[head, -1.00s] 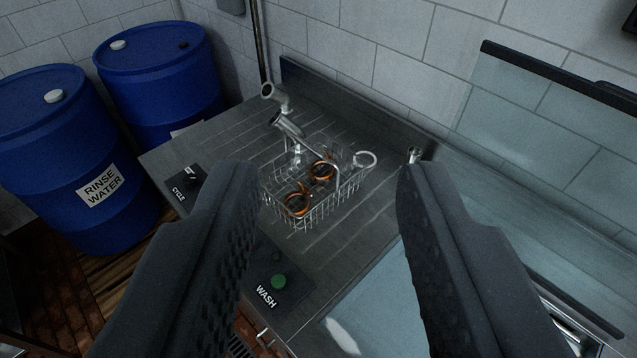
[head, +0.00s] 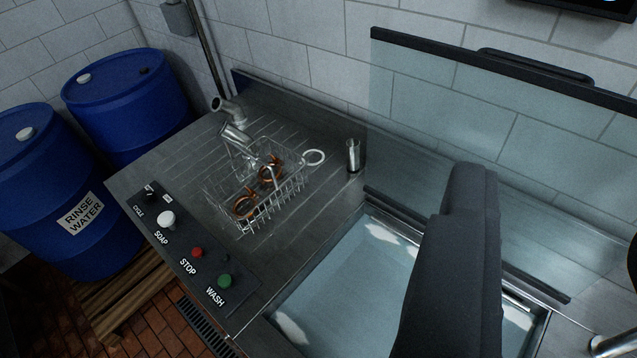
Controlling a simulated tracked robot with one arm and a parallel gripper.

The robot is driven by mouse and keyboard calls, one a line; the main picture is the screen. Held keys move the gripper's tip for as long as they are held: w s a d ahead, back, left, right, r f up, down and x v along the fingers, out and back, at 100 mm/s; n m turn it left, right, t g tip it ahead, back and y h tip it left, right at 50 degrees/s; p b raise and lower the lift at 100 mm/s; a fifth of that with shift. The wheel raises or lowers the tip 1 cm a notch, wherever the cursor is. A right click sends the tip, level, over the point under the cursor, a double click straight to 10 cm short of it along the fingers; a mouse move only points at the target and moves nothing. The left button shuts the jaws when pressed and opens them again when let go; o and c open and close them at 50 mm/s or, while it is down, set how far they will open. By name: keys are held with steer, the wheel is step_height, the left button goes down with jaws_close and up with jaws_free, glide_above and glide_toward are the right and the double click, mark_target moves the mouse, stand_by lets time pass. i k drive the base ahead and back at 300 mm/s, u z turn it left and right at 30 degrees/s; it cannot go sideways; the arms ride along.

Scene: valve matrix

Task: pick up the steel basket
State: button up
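The steel basket (head: 268,210) is a wire basket on the grey ribbed drainboard, left of centre in the head view. Several orange-brown ring-shaped pieces (head: 245,204) lie inside it. A pale ring-shaped handle (head: 314,158) shows at its right rear end, and a wire handle arches over it. My gripper (head: 468,185) shows at the right, over the water-filled sink, apart from the basket and to its right. Its dark fingers appear to overlap, one behind the other, so the gap between them is hidden. Nothing is visibly held.
A metal spout (head: 235,135) stands close behind the basket's left end. A small metal cylinder (head: 353,155) stands to its right. The control panel (head: 185,245) lies in front. A glass hood (head: 480,120) rises behind the sink (head: 345,270). Blue barrels (head: 125,105) stand left.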

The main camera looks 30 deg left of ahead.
mark_target(249, 154)
steer(key=z, duration=2.5)
steer(key=k, duration=1.9)
steer(key=u, duration=2)
steer(key=i, duration=0.95)
steer(key=u, duration=0.1)
